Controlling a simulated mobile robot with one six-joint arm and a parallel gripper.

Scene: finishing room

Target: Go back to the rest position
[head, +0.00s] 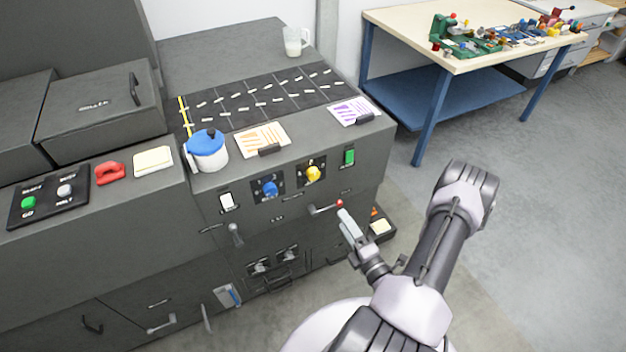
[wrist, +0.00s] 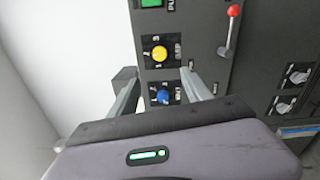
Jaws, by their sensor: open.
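My gripper (head: 345,222) is in front of the grey machine (head: 225,190), close to a lever with a red knob (head: 340,204). In the wrist view my gripper (wrist: 160,80) has its two fingers apart with nothing held between them. The yellow knob (wrist: 159,54) and the blue knob (wrist: 164,96) show between and beyond the fingers. The red-knobbed lever (wrist: 230,28) stands to the right of the fingers, apart from them. In the head view the yellow knob (head: 313,173) and blue knob (head: 270,188) sit on the front panel.
A red handle (head: 110,172) lies at left. A workbench (head: 400,22) with colourful parts stands at the back right. The floor (head: 540,200) at right is clear.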

